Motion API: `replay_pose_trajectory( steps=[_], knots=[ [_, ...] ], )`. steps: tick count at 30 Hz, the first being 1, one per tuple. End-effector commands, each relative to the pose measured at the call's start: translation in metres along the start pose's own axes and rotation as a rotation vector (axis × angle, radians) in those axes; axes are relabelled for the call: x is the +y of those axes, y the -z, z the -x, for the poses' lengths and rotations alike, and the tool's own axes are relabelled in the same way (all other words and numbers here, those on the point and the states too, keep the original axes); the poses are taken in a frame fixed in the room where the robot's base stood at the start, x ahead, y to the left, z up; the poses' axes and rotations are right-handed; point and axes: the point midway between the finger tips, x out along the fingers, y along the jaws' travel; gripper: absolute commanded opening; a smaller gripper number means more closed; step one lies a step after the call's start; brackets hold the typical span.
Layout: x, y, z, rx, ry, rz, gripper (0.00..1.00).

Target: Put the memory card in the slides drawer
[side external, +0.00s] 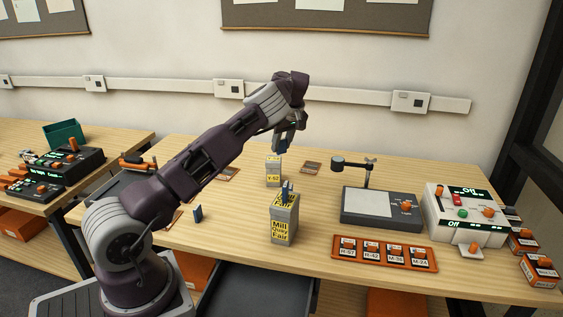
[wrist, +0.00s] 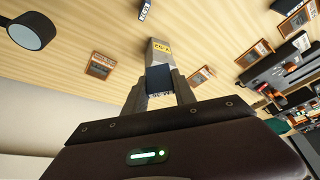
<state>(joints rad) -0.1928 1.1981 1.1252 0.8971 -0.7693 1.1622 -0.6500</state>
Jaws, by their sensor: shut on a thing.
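My gripper (side external: 288,143) is raised above the back middle of the table, above the grey box with a yellow Y-57 label (side external: 273,172). In the wrist view its fingers (wrist: 160,94) are shut on a small dark blue card (wrist: 159,80), which looks like the memory card. The grey box (wrist: 157,48) is beyond the card in that view; I cannot tell whether they touch. A dark drawer (side external: 258,292) stands open under the table's front edge. Its label is not visible, so I cannot tell whether it is the slides drawer.
A grey box labelled Mill Fair (side external: 283,226) with blue pieces in its top stands in front. Another dark blue piece (side external: 198,213) stands at left. An orange tray (side external: 384,252), a grey device with a lamp-like arm (side external: 381,209) and a control box (side external: 465,222) fill the right.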

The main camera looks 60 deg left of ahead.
Motion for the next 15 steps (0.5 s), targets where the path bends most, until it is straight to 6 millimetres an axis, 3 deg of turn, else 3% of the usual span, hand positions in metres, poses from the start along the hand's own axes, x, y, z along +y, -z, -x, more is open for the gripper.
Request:
replay_pose_trajectory(
  steps=[3,10,15],
  knots=[
    [0.001,0.007,0.016,0.000,-0.002,0.001,0.00],
    [0.000,0.013,0.030,0.000,-0.001,0.000,0.00],
    [0.001,0.026,0.060,0.002,-0.003,-0.001,0.00]
  ],
)
